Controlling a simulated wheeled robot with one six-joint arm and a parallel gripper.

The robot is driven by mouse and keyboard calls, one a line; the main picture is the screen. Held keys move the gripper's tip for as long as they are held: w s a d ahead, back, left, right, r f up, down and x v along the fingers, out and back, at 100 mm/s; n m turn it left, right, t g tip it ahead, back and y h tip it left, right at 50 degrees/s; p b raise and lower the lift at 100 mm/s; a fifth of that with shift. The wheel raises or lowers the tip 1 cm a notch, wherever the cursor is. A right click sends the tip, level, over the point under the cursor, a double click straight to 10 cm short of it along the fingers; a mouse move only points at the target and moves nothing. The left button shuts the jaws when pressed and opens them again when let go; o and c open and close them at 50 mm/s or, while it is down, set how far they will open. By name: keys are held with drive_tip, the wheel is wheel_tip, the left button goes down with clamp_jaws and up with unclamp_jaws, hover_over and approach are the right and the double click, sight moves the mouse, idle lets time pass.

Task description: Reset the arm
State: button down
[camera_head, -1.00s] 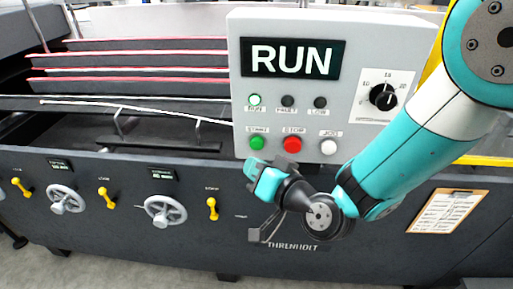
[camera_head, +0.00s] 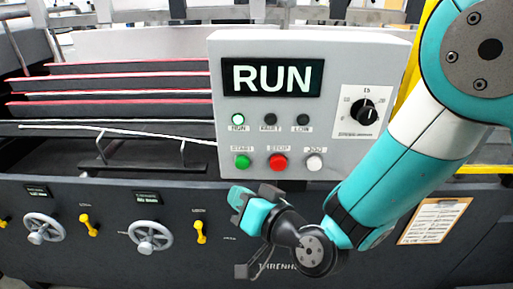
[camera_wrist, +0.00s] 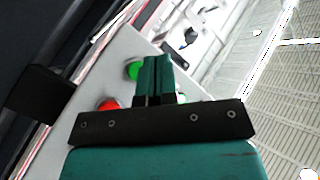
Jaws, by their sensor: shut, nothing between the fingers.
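My gripper (camera_head: 254,203) is in front of the grey control box, just below its row of buttons in the head view. In the wrist view its two teal fingers (camera_wrist: 153,78) are together, with nothing between them. My arm reaches in from the upper right and is bent at the wrist. The green START button (camera_head: 242,162), red STOP button (camera_head: 278,162) and white button (camera_head: 314,162) are above the gripper. The display (camera_head: 272,77) reads RUN, and the green RUN lamp (camera_head: 238,119) is lit. The fingertips are partly hidden in the head view.
A black dial (camera_head: 364,112) is on the box's right side. Below are handwheels (camera_head: 150,237), yellow levers (camera_head: 201,232) and a clipboard (camera_head: 433,221) on the machine's dark front. Metal handles (camera_head: 184,155) stand left of the box.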

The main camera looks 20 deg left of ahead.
drive_tip(key=shift+r, duration=0.1)
drive_tip(key=s+d+r+n+g+h, duration=0.1)
drive_tip(key=s+d+r+g+h, duration=0.1)
drive_tip(key=d, duration=0.7)
drive_tip(key=s+d+r+g+h, duration=0.3)
drive_tip(key=s+d+r+h, duration=0.1)
drive_tip(key=d, duration=0.6)
drive_tip(key=s+d+r+n+g+h, duration=0.1)
drive_tip(key=s+d+r+g+h, duration=0.2)
drive_tip(key=s+d, duration=0.4)
drive_tip(key=shift+d+r+n+h, duration=0.35)
drive_tip(key=shift+d+r, duration=0.35)
drive_tip(key=shift+d, duration=0.5)
